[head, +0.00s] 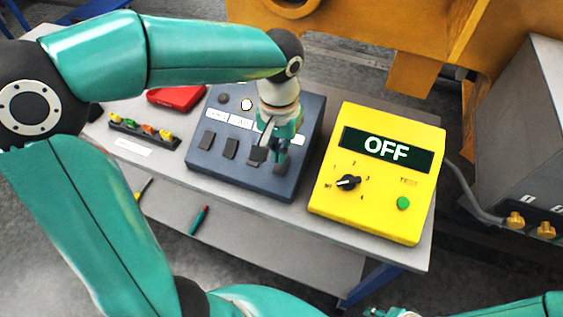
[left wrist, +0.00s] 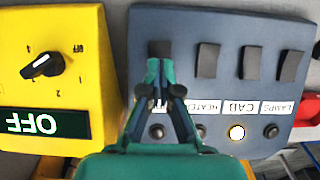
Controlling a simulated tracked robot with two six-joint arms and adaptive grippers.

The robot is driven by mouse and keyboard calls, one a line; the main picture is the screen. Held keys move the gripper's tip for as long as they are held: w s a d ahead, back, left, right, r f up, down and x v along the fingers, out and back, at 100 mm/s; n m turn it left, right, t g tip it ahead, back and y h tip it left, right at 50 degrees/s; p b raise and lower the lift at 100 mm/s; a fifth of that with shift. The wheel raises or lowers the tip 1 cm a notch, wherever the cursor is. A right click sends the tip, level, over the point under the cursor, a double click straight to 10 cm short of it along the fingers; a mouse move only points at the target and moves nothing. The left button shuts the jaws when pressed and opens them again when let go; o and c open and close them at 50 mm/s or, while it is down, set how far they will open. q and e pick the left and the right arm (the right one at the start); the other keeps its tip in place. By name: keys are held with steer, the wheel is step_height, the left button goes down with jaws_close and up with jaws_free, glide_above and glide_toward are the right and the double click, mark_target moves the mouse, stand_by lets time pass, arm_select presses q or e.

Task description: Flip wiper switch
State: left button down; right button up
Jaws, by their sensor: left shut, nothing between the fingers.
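The blue-grey switch panel (head: 205,170) lies on the bench with a row of dark rocker switches. In the left wrist view it appears upside down, with labels LAMPS, CAB and HEATER readable. The end rocker switch (left wrist: 160,48), also in the head view (head: 281,169), is beside the HEATER one; its label is hidden behind my gripper. My left gripper (head: 280,158) is shut and empty, its tips at or just above this switch (left wrist: 160,68); contact is unclear. A lamp (left wrist: 236,132) by CAB is lit. Part of my right gripper (head: 382,312) shows at the bottom edge.
A yellow tester (head: 373,215) reading OFF stands right of the panel. A red case (head: 176,98) and a rack of coloured parts (head: 145,130) lie left. A red-green pen (head: 199,220) is on the lower shelf. Yellow machinery (head: 415,75) stands behind.

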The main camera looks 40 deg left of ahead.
mark_target(280, 169)
arm_select(q)
steer(key=shift+f+b, duration=1.35)
steer(key=shift+f, duration=0.3)
stand_by(0.8)
step_height(280, 169, up, 7)
steer(key=p, duration=0.6)
stand_by(0.8)
